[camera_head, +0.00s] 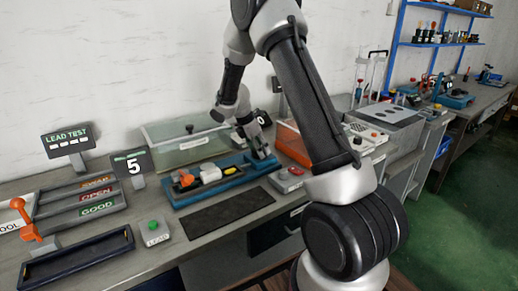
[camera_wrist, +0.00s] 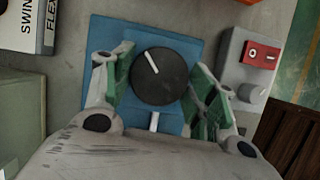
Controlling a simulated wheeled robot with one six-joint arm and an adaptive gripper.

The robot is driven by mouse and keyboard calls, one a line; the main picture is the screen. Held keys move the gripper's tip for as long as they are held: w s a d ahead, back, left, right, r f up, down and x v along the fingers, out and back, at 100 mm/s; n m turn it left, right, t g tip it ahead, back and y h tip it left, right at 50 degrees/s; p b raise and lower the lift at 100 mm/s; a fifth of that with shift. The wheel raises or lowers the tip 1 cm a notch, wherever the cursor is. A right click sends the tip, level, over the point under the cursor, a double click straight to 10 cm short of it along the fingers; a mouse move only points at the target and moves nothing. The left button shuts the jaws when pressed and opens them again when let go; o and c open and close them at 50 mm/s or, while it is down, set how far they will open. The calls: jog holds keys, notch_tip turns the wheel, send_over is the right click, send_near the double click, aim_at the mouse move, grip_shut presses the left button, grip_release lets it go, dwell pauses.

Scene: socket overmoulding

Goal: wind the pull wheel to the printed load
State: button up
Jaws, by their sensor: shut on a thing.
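The pull wheel (camera_wrist: 158,82) is a round black knob on a blue base in the wrist view. Its white line points up and slightly left, and a separate white mark (camera_wrist: 154,122) lies on the base below it. My gripper (camera_wrist: 161,78) has its green-padded fingers on either side of the wheel, shut on it. In the head view my gripper (camera_head: 261,150) is at the right end of the blue bench fixture (camera_head: 225,183) and hides the wheel. A dark sign (camera_head: 133,165) shows a large 5. A dark display partly behind my arm shows 0 (camera_head: 262,116).
The lead test sign (camera_head: 69,142) stands above labelled trays (camera_head: 97,208). A green button box (camera_head: 153,232) and dark mat (camera_head: 228,209) lie in front. A clear-walled bin (camera_head: 185,142) stands behind the fixture. A red switch box (camera_wrist: 252,68) sits close right of the wheel.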

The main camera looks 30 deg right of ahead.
jog(key=m+g, duration=0.1)
jog(key=m, duration=0.2)
jog(key=m+g, duration=0.1)
jog(key=m, duration=0.2)
jog(key=shift+w+y, duration=0.2)
jog(key=shift+y, duration=0.1)
jog(key=m+g+y, duration=0.1)
jog(key=m, duration=0.2)
jog(key=m+g, duration=0.1)
jog(key=m, duration=0.3)
jog(key=shift+d+y, duration=0.15)
jog(key=shift+y, duration=0.25)
jog(key=o, duration=1)
jog(key=v, duration=1.2)
jog(key=shift+w+f, duration=0.1)
jog(key=shift+w, duration=0.05)
